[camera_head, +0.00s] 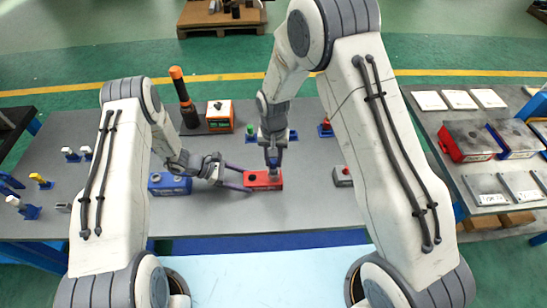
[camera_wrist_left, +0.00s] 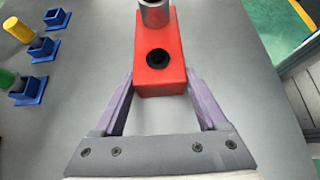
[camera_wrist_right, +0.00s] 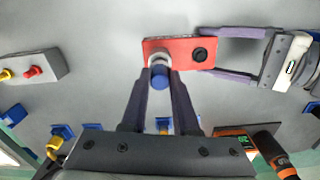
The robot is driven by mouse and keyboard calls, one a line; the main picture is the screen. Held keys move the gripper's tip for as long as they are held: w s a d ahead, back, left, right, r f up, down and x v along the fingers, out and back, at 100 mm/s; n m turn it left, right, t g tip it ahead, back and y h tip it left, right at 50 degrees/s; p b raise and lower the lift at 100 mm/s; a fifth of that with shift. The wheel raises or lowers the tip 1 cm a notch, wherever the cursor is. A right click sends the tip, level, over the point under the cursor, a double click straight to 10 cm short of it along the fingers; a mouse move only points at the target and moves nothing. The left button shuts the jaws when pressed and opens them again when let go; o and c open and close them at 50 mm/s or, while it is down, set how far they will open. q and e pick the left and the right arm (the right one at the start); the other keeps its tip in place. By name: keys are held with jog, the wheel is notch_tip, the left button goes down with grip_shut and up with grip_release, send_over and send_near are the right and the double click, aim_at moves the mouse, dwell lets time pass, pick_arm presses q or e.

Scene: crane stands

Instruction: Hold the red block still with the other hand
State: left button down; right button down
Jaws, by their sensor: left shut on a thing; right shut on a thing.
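The red block (camera_head: 259,187) lies on the grey table in front of me. It has a dark round hole (camera_wrist_left: 158,59) near one end and a grey cylinder (camera_wrist_left: 156,14) standing at its other end. My left gripper (camera_head: 244,180) is shut on the holed end, one finger on each side; it also shows in the right wrist view (camera_wrist_right: 215,53). My right gripper (camera_head: 273,162) points down over the other end. Its fingers are shut on a peg with a blue tip (camera_wrist_right: 160,77), at the grey cylinder. How deep the peg sits is hidden.
A blue block (camera_head: 170,185) lies left of the red one, partly behind my left wrist. A grey block with a red knob (camera_head: 343,177) lies to the right. An orange box (camera_head: 219,116) and a black-and-orange tool (camera_head: 184,97) stand behind. Small blue stands occupy the left.

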jog(key=shift+f, duration=1.2)
jog(key=c, duration=0.6)
grip_release()
jog(key=shift+r, duration=2.55)
notch_tip(320, 180, up, 12)
pick_arm(q)
grip_release()
